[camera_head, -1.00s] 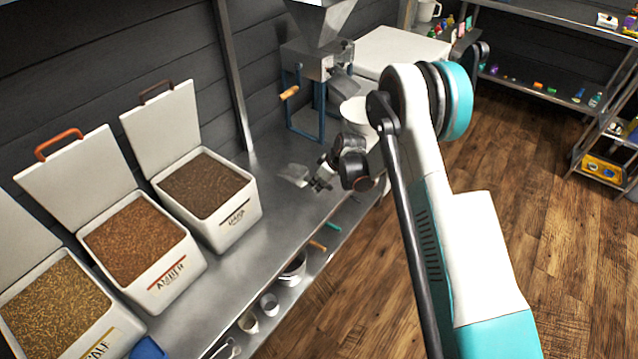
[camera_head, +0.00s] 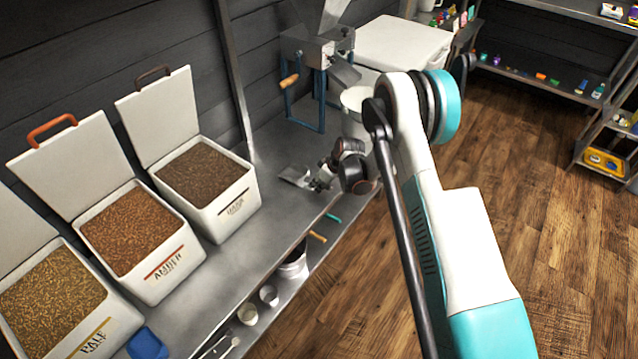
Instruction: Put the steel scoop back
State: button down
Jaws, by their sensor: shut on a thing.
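The steel scoop (camera_head: 294,176) is a small flat grey metal shape over the steel bench, right of the dark malt bin. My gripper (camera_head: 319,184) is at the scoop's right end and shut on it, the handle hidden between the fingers. I cannot tell whether the scoop touches the bench top. My arm comes in from the right and hides part of the bench edge.
Open malt bins stand along the wall: pale (camera_head: 50,300), amber (camera_head: 140,243) and dark (camera_head: 207,190). A blue-framed mill (camera_head: 318,70) stands behind, with a white bucket (camera_head: 356,100) beside it. A blue object (camera_head: 147,345) lies at the front. The bench (camera_head: 262,235) is clear near the scoop.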

jog(key=c, duration=1.4)
grip_release()
jog(key=shift+c, duration=0.2)
jog(key=v, duration=1.2)
jog(key=shift+s+d+r, duration=0.1)
jog(key=shift+r, duration=0.2)
jog(key=s+d+r+m+t+h, duration=0.15)
jog(key=s+r, duration=0.25)
jog(key=r, duration=0.4)
jog(key=s+d+r+m, duration=0.2)
jog(key=s+d+r, duration=0.15)
jog(key=r, duration=0.45)
jog(key=s+d+r+m+t, duration=0.1)
jog(key=s+d+r, duration=0.1)
jog(key=s+r, duration=0.45)
jog(key=s+d+r+m+h, duration=0.1)
jog(key=s+d+r+m, duration=0.2)
jog(key=s, duration=0.8)
jog(key=s+d+r+m+t+h, duration=0.1)
jog(key=s+d+r+m, duration=0.2)
jog(key=s, duration=0.8)
jog(key=shift+s+d+r, duration=0.2)
jog(key=shift+d+r, duration=0.05)
jog(key=shift+r, duration=0.45)
